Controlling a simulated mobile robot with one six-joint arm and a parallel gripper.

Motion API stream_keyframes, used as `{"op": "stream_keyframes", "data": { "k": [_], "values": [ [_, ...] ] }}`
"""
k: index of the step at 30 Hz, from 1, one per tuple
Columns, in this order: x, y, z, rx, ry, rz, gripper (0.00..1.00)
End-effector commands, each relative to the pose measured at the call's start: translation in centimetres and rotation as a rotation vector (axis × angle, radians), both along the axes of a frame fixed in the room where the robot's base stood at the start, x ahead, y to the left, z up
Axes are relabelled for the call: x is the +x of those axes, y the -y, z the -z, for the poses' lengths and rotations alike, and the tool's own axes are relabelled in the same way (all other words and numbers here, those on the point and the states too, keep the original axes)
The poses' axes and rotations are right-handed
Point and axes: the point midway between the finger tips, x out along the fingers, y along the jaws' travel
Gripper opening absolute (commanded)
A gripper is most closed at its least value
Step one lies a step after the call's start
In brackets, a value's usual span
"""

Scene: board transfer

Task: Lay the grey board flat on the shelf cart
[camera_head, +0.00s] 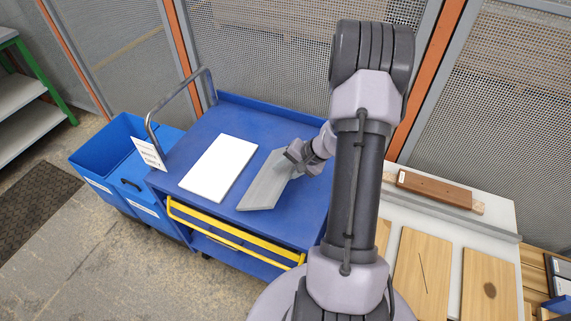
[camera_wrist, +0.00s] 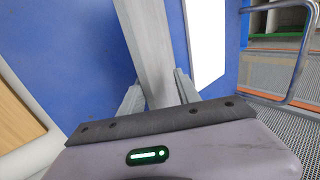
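The grey board (camera_head: 265,184) is over the right part of the blue shelf cart's top (camera_head: 236,123). It looks tilted in the head view; I cannot tell whether an edge touches the cart. My gripper (camera_head: 296,158) is at the board's upper right end. In the wrist view, the grey board (camera_wrist: 148,45) runs between the two fingers of my gripper (camera_wrist: 158,98), which are closed on its sides. A white board (camera_head: 219,168) lies flat on the cart, left of the grey board; it also shows in the wrist view (camera_wrist: 207,40).
The cart has a metal handle (camera_head: 152,122) with a sign at left and a yellow bar (camera_head: 232,236) along its front. Blue bins (camera_head: 112,150) stand left. A white table (camera_head: 450,240) at right bears wooden boards and a brown block (camera_head: 434,188). Mesh fencing stands behind.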

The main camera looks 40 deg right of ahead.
Motion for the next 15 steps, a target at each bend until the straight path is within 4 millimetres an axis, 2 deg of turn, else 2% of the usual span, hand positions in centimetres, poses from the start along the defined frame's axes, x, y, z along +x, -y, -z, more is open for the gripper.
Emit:
{"op": "stream_keyframes", "data": {
  "k": [1,15],
  "values": [
    [0.02,-0.06,-0.59,-0.007,-0.02,-0.002,0.38],
    [-0.11,0.05,-0.07,-0.039,-0.093,-0.001,0.38]
  ]
}}
